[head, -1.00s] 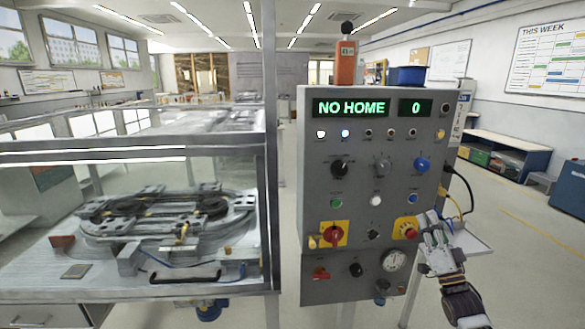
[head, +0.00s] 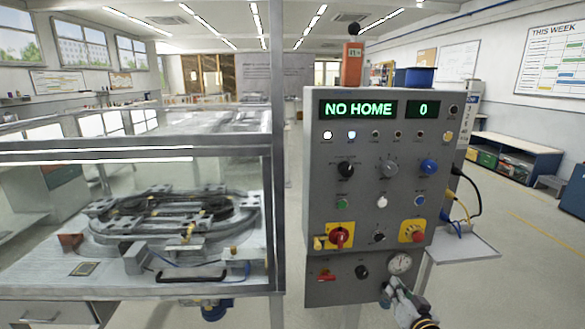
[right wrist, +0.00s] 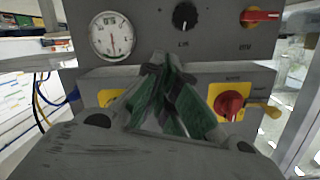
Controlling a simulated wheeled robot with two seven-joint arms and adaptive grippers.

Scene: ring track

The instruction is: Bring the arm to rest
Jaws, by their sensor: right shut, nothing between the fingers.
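My right gripper (head: 388,286) is in the lower right of the head view, in front of the bottom edge of the grey control panel (head: 325,225), just below the round gauge (head: 400,264). Its fingers are together and empty. In the right wrist view, which shows the panel upside down, the closed fingertips (right wrist: 165,62) sit in the middle, between the gauge (right wrist: 111,36) and the red rotary switch (right wrist: 229,106). I cannot tell whether they touch the panel. The panel display (head: 357,108) reads "NO HOME" and 0. My left gripper is not in view.
A glass-sided cell with an oval ring track (head: 170,218) stands at the left, with a black door handle (head: 190,275). A small side shelf (head: 465,247) with cables above it juts out right of the panel. The floor (head: 530,295) at the right is clear.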

